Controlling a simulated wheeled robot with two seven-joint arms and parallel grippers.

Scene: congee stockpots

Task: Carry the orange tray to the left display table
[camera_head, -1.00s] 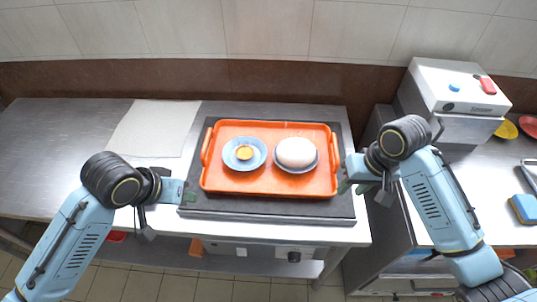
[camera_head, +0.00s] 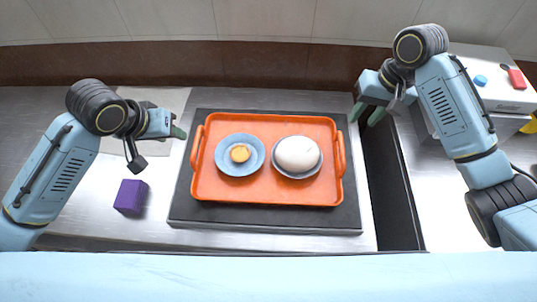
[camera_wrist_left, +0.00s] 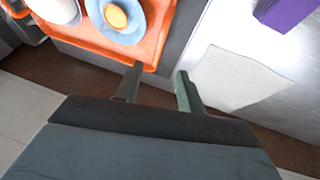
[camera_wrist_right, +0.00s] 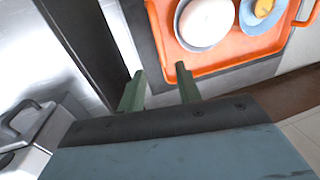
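The orange tray (camera_head: 267,195) lies flat on a dark mat (camera_head: 265,217) on the metal counter. On it sit a blue plate (camera_head: 226,163) with a small yellow item and a dish with a large white bun (camera_head: 297,153). My left gripper (camera_head: 182,133) is open and empty, just left of the tray's left handle (camera_head: 197,147). My right gripper (camera_head: 362,114) is open and empty, above and right of the tray's right handle (camera_head: 341,154). The tray also shows in the left wrist view (camera_wrist_left: 88,42) and the right wrist view (camera_wrist_right: 215,62). Neither gripper touches it.
A purple block (camera_head: 131,196) stands on the counter left of the mat. A pale sheet (camera_head: 172,100) lies behind my left gripper. A dark gap (camera_head: 392,195) runs right of the counter. A white machine with red and blue buttons (camera_head: 500,85) stands at the right.

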